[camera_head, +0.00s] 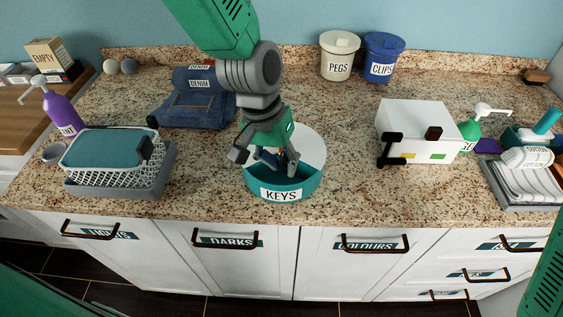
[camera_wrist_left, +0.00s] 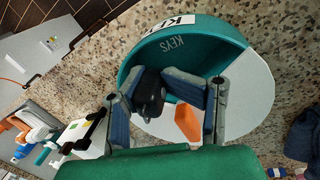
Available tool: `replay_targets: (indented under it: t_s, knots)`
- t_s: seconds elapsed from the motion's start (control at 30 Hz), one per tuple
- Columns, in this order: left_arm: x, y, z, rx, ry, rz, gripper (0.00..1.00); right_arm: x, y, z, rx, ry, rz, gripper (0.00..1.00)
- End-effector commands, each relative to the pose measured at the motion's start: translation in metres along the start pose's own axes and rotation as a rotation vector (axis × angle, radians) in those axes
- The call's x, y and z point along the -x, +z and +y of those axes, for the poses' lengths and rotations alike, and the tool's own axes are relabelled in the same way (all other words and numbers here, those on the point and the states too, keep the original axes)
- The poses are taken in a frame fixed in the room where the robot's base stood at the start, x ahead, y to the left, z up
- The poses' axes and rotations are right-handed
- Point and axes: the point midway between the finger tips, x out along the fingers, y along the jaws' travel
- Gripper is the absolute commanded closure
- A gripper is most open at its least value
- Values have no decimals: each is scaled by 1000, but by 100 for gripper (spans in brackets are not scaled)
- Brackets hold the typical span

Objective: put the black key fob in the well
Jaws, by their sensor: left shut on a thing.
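The well is a round teal container (camera_head: 302,188) marked KEYS, with a white half-cover (camera_head: 312,146) over its back part; it also shows in the left wrist view (camera_wrist_left: 215,32). My left gripper (camera_head: 278,163) points down over the open front half of the well. In the left wrist view my left gripper (camera_wrist_left: 168,85) is shut on the black key fob (camera_wrist_left: 148,98), which is held between the fingers above the opening. The head view mostly hides the fob behind the fingers. An orange piece (camera_wrist_left: 187,122) shows between the fingers. My right gripper is out of view.
A white basket (camera_head: 105,150) in a grey tray stands left, folded denim (camera_head: 197,105) behind. A white box (camera_head: 415,130) with a black handle stands right. Pegs (camera_head: 339,58) and clips (camera_head: 384,58) tubs stand at the back. Counter on both sides of the well is clear.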

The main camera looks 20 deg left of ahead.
Motion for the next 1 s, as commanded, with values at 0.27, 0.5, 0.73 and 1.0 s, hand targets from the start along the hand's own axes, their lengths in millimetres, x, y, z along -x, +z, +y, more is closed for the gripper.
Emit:
replay_targets:
  t_s: [0.27, 0.5, 0.73, 1.0]
  knots:
    - [-4, 0, -2, 1, 1, 0, 100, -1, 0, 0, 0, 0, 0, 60]
    - [-11, 0, -2, 1, -1, 0, 100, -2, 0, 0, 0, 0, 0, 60]
    - [-11, 0, -2, 0, 0, 1, 45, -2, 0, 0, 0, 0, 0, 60]
    - [-10, 0, -3, 1, 1, 0, 45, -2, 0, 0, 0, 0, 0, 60]
